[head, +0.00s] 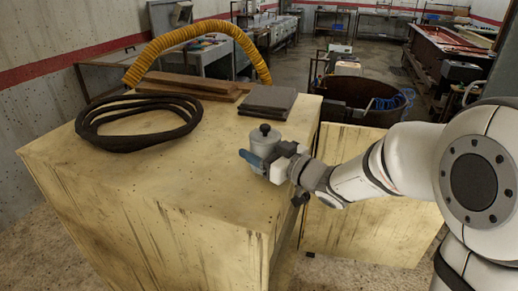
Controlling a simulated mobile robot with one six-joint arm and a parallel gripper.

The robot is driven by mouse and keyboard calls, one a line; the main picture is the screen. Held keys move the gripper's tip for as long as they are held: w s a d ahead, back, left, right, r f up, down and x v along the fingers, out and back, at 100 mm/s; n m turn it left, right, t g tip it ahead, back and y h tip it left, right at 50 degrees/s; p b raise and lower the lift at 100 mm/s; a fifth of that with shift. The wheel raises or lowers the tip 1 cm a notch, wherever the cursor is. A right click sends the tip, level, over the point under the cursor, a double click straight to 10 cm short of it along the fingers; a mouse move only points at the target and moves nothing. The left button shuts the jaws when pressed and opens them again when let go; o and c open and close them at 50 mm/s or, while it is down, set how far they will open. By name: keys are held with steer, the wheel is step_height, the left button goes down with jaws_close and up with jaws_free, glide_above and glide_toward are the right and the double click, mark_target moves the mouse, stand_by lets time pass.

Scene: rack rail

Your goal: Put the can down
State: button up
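A grey can (264,143) with a dark knob on its lid is upright over the right part of the yellowish wooden cabinet top (190,180). My gripper (255,160) reaches in from the right, with a blue finger across the can's lower front. The fingers appear to be around the can; the far finger is hidden. The can's base is covered by the gripper, so I cannot tell whether it touches the top.
A coiled black hose (138,122) lies at the left of the top. Dark square plates (267,101), wooden boards (187,85) and an arched yellow hose (205,27) are at the back. The front of the top is clear; its right edge is close to the gripper.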

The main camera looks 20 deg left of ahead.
steer(key=o, duration=0.3)
steer(key=shift+r, duration=0.2)
steer(key=shift+s+d+f, duration=0.1)
steer(key=shift+d, duration=0.2)
steer(key=b+v, duration=0.1)
steer(key=v, duration=1)
steer(key=shift+s+d, duration=0.15)
